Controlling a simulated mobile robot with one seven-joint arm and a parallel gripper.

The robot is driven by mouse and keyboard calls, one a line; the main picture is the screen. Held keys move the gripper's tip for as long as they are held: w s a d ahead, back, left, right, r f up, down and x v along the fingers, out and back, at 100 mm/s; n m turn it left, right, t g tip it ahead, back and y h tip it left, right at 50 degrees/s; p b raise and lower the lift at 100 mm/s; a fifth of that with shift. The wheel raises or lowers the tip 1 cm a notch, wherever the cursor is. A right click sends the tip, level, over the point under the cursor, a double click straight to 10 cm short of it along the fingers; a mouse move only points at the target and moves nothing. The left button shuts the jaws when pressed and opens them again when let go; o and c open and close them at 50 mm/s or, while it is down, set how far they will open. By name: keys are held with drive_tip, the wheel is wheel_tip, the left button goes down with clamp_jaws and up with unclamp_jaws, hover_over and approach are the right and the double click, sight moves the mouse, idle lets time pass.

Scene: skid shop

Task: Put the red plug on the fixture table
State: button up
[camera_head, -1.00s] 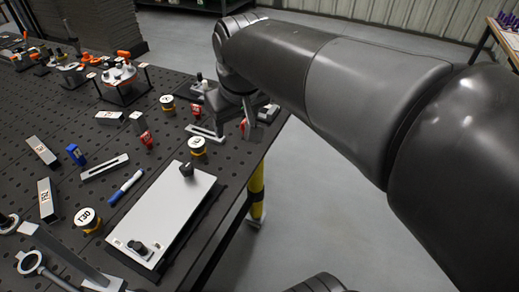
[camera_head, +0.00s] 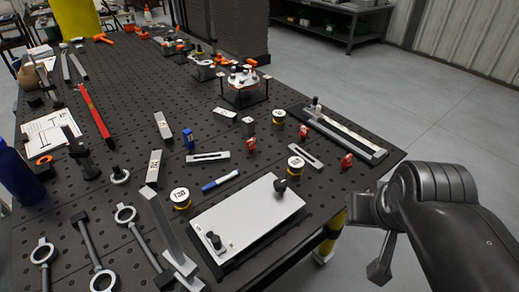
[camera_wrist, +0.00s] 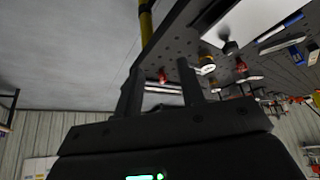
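The fixture table (camera_head: 130,95) is a dark perforated top. Several small red pieces stand on it: one near the right edge (camera_head: 347,161), one left of the slotted grey bar (camera_head: 250,145), and one near the back right (camera_head: 305,130). I cannot tell by looks which one is the red plug. My gripper (camera_head: 380,268) hangs beyond the table's right edge, apart from all of them. In the wrist view its two fingers (camera_wrist: 160,72) are spread with nothing held between them. The edge red piece (camera_wrist: 162,76) appears beyond the fingers, on the table.
A white plate with black knobs (camera_head: 245,215) lies at the front edge. Round yellow-black pieces (camera_head: 180,198), metal bars and a blue marker (camera_head: 220,180) are scattered around it. A long grey rail (camera_head: 345,135) lies at the right. Open floor (camera_head: 445,125) lies right of the table.

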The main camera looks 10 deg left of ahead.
wheel_tip(320, 180, up, 5)
drive_tip(key=w+r+n+g+h, duration=0.15)
drive_tip(key=w+n+h, duration=0.35)
drive_tip(key=w+n, duration=0.85)
drive_tip(key=n+t+h, duration=0.6)
drive_tip(key=n+t, duration=0.4)
drive_tip(key=n, duration=0.5)
hover_over(247, 143)
drive_tip(key=a, duration=0.1)
wheel_tip(247, 143, down, 2)
drive_tip(key=f, duration=2)
drive_tip(key=shift+d+f, duration=0.25)
drive_tip(key=shift+d, duration=0.1)
drive_tip(key=shift+w+f, duration=0.1)
drive_tip(key=shift+f, duration=0.25)
drive_tip(key=shift+w+d, duration=0.15)
drive_tip(key=shift+d, duration=0.05)
drive_tip(key=shift+x, duration=2.25)
drive_tip(key=shift+c, duration=0.2)
